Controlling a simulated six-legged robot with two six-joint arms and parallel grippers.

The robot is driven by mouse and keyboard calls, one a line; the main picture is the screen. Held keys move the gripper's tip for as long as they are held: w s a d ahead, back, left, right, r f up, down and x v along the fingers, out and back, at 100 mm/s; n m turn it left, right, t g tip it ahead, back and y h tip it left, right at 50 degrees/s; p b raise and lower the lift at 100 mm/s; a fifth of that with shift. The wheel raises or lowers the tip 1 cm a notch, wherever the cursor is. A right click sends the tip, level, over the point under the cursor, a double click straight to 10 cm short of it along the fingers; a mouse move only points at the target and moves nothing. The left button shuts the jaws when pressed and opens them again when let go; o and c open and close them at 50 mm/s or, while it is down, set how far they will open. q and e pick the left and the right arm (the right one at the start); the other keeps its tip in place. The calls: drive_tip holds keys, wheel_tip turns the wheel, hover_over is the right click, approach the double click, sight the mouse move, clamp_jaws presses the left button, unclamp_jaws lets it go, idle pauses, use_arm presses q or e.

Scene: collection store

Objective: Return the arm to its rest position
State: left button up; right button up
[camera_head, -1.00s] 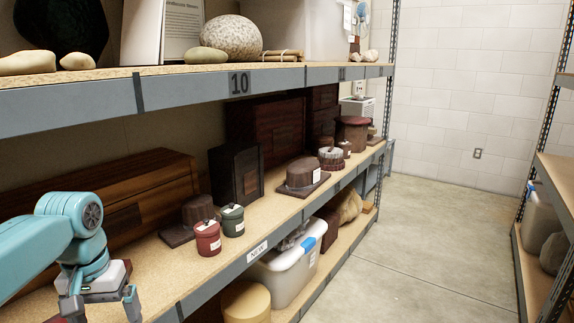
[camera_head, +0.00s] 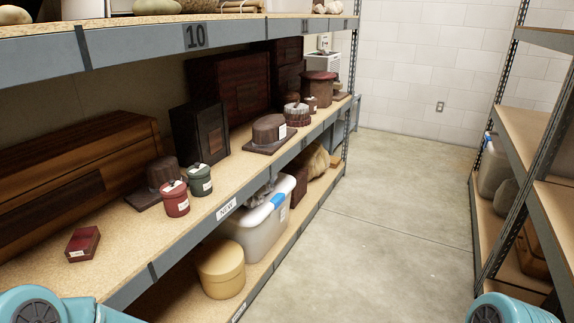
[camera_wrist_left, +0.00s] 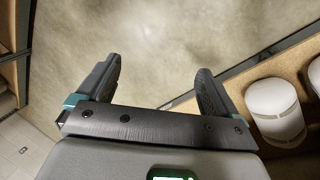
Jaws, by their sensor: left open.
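My left arm shows only as a teal joint at the bottom left corner of the head view; its gripper is out of that picture. In the left wrist view my left gripper (camera_wrist_left: 158,88) is open and empty, its two dark fingers apart above the bare concrete floor (camera_wrist_left: 160,40). A teal part of my right arm shows at the bottom right of the head view, with its gripper out of view. A small dark red box (camera_head: 83,243) with a label lies on the middle shelf (camera_head: 120,232) at the left.
A red canister (camera_head: 175,199) and green canister (camera_head: 199,180) stand on the same shelf. A round tan box (camera_head: 220,268) and a lidded plastic bin (camera_head: 262,222) sit below. The aisle floor (camera_head: 385,230) is clear. Another rack (camera_head: 520,150) stands at the right.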

use_arm(q)
drive_tip(key=s+d+f, duration=0.3)
drive_tip(key=s+f, duration=0.1)
drive_tip(key=s, duration=0.3)
drive_tip(key=s+d+f, duration=0.3)
drive_tip(key=s+f, duration=0.1)
drive_tip(key=s, duration=0.3)
wheel_tip(320, 180, up, 21)
drive_tip(key=p, duration=2)
drive_tip(key=shift+w+f+n, duration=0.2)
drive_tip(key=shift+w+n, duration=0.1)
drive_tip(key=shift+w, duration=0.15)
